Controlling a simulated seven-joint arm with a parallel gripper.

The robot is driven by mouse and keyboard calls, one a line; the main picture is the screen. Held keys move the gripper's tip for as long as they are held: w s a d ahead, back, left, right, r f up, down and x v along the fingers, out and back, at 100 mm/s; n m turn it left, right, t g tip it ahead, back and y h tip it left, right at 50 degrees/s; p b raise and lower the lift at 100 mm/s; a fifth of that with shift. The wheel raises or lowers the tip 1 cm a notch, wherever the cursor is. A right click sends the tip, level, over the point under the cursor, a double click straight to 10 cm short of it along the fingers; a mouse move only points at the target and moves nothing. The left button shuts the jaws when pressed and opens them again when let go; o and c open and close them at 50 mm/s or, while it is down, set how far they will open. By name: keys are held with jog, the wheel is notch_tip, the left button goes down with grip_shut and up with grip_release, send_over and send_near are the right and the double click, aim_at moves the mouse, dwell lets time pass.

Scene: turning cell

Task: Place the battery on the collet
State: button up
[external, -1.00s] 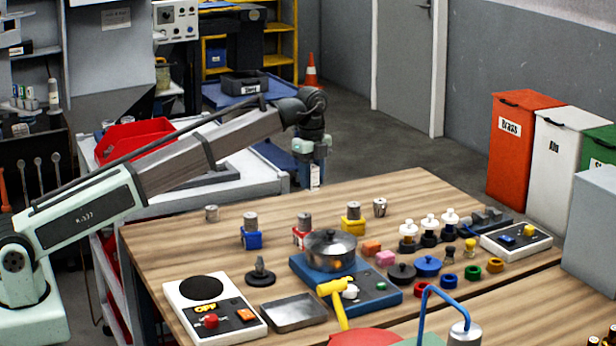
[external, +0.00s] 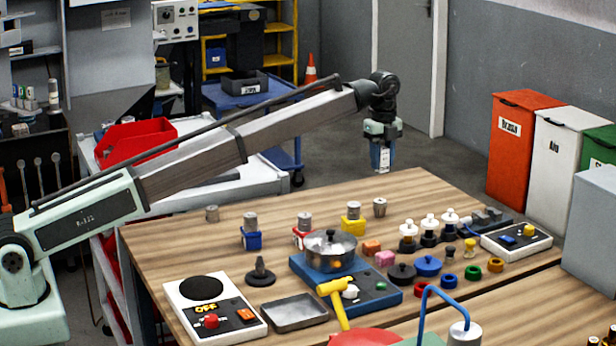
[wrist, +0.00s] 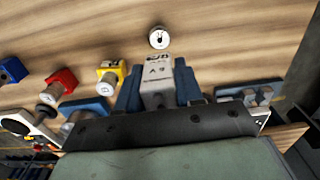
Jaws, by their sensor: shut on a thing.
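My gripper (external: 382,142) is shut on the battery (external: 385,161), a pale block with dark lettering, and holds it in the air above the back of the table. In the wrist view the battery (wrist: 158,92) sits between the two blue fingers. A small silver cylinder with dark marks on its top (external: 380,207) stands on the wood below the gripper. It looks like the collet, though I cannot be sure. In the wrist view it (wrist: 158,38) shows just beyond the battery's end, apart from it.
Silver cylinders stand on a blue block (external: 252,240), a red block (external: 299,238) and a yellow block (external: 352,227). A pot (external: 330,250) sits on a blue hotplate (external: 378,298). Black and white knobbed pieces (external: 430,232) stand to the right. The table's back edge is clear.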

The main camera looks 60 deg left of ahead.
aim_at(382, 148)
jog(key=shift+f, duration=4.2)
jog(key=shift+f, duration=0.15)
jog(key=o, duration=1.1)
notch_tip(382, 148, up, 11)
jog(key=shift+r, duration=0.65)
